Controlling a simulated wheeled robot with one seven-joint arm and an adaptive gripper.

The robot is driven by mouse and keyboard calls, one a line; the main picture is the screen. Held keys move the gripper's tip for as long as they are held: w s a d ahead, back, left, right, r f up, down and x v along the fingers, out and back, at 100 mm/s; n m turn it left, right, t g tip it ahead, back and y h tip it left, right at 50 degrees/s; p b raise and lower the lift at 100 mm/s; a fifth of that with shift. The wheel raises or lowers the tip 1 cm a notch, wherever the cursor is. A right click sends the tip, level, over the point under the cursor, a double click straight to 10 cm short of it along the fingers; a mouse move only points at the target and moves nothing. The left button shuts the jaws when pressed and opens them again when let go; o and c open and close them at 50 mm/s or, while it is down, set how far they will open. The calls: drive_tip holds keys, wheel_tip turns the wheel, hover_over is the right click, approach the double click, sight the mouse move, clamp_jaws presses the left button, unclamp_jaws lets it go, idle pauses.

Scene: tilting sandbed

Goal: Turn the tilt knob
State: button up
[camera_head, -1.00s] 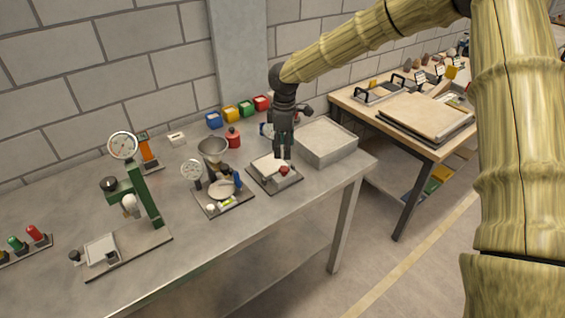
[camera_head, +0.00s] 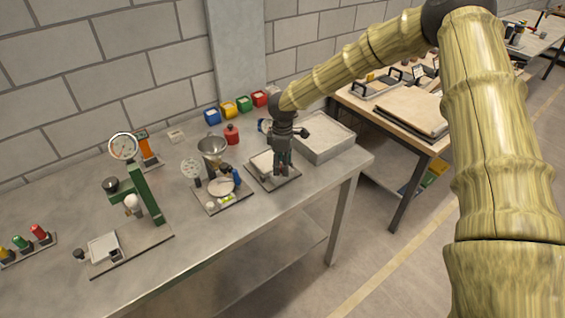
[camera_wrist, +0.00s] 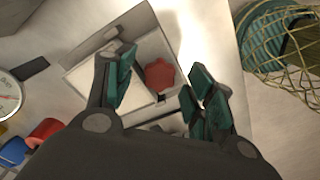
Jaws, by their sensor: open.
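The tilt knob is a small red lobed knob (camera_wrist: 158,75) on a grey box-shaped device (camera_wrist: 98,48), seen in the wrist view. In the head view the device's base plate (camera_head: 255,178) lies on the metal table, and my gripper hides the knob. My gripper (camera_head: 281,173) points down over the device's front right part. In the wrist view my gripper (camera_wrist: 164,78) is open, with one green-padded finger to the left of the knob and the other to the right. The knob lies between the fingers and slightly beyond them. No contact is visible.
A light grey bin (camera_head: 322,150) is close on the right. A red bottle (camera_head: 231,134) and coloured small bins (camera_head: 245,104) are behind. The table's front edge is near.

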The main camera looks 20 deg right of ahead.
drive_tip(key=shift+c, duration=0.3)
drive_tip(key=shift+w, duration=0.1)
drive_tip(key=c, duration=0.9)
drive_tip(key=shift+c, duration=0.2)
drive_tip(key=m+b, duration=0.2)
drive_tip(key=m, duration=0.2)
drive_tip(key=shift+m+b, duration=0.3)
drive_tip(key=shift+m, duration=0.1)
drive_tip(key=m+b, duration=0.1)
drive_tip(key=m, duration=0.4)
drive_tip(key=shift+w+b, duration=0.1)
drive_tip(key=shift+b, duration=0.2)
drive_tip(key=m, duration=0.4)
drive_tip(key=shift+m+b, duration=0.3)
drive_tip(key=shift+m, duration=2.6)
